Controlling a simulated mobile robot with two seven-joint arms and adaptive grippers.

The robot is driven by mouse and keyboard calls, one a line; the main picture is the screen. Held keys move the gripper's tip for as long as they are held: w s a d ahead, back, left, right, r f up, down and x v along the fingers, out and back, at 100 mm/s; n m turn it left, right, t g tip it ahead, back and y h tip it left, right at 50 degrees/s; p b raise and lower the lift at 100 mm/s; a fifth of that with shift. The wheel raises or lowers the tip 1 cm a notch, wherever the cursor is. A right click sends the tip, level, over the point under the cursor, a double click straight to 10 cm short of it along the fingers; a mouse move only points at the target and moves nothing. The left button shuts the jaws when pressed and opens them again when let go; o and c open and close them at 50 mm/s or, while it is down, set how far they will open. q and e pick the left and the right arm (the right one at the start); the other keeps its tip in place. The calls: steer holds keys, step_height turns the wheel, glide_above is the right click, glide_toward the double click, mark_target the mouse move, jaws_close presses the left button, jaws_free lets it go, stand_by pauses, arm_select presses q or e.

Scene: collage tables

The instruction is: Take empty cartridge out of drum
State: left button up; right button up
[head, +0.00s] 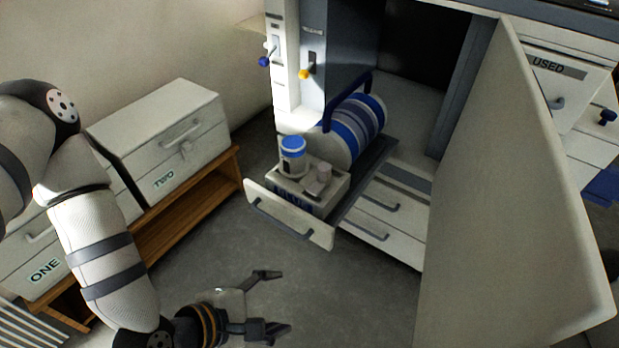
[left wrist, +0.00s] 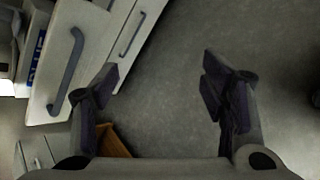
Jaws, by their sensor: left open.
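The drum (head: 357,128), a white and blue striped cylinder with a blue handle, lies on a pulled-out drawer or tray (head: 290,214) of the cabinet. My left gripper (head: 272,302) is open and empty, low over the floor in front of the drawer. In the left wrist view its two fingers (left wrist: 160,82) are wide apart with only floor between them. My right gripper is not in view.
The cabinet door (head: 515,190) stands open on the right. White boxes labelled TWO (head: 165,183) and ONE (head: 48,266) stand on a wooden bench at left. A drawer marked USED (head: 562,85) is at upper right. The floor (head: 215,265) between bench and cabinet is clear.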

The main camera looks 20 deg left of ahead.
arm_select(q)
steer(key=w+a+r+n+t+b, duration=0.2)
steer(key=w+n+t+b, duration=0.15)
steer(key=w+n, duration=0.35)
steer(key=n+t+y+b, duration=0.2)
steer(key=n+t, duration=0.4)
steer(key=n, duration=0.1)
glide_toward(287, 155)
steer(key=f, duration=0.1)
steer(key=w, duration=0.4)
steer(key=w+d, duration=0.1)
steer(key=w, duration=0.3)
steer(key=w+d+b, duration=0.1)
steer(key=w, duration=0.3)
steer(key=shift+w+d+r, duration=0.1)
steer(key=shift+w+r, duration=0.05)
steer(key=shift+r, duration=0.15)
steer(key=c, duration=1.4)
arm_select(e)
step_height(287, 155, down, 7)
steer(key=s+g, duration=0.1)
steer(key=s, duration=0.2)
arm_select(q)
steer(key=shift+o, duration=0.2)
